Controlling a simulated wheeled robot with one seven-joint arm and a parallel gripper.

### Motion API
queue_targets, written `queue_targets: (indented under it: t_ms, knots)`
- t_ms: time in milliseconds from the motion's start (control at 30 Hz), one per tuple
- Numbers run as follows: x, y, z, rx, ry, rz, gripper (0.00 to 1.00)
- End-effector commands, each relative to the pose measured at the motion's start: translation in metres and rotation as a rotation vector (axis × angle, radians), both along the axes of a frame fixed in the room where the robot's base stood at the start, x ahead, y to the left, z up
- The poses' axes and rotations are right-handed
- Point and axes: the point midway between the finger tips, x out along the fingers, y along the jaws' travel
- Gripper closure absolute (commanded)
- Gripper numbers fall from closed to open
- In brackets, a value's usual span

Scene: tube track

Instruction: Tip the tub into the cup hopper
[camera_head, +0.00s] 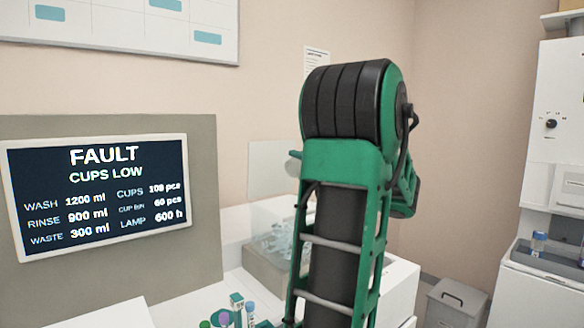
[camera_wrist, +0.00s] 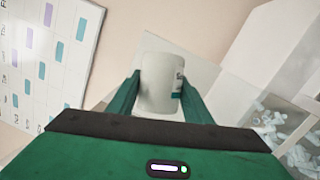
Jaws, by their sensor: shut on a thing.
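My gripper (camera_wrist: 158,97) is shut on a white tub (camera_wrist: 160,84) with a teal mark on its side, seen in the wrist view. The tub sits between the two green fingers. Its contents are hidden. In the head view the hopper (camera_head: 262,250) stands on the white machine, partly hidden behind my green arm.
A screen (camera_head: 98,193) on the left reads FAULT, CUPS LOW. A grey bin (camera_head: 455,305) is on the floor at right, beside a white cabinet (camera_head: 540,235).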

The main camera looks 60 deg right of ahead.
Motion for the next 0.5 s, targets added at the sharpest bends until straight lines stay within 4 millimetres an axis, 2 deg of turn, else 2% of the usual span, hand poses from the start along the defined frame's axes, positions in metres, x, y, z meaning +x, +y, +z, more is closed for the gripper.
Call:
queue_targets:
  t_ms: [200,500]
  knots:
    - [0.0001,-0.0011,-0.0032,0.11,0.0,0.001,0.77]
    - [0.0,-0.0012,-0.0034,0.123,-0.001,0.0,0.77]
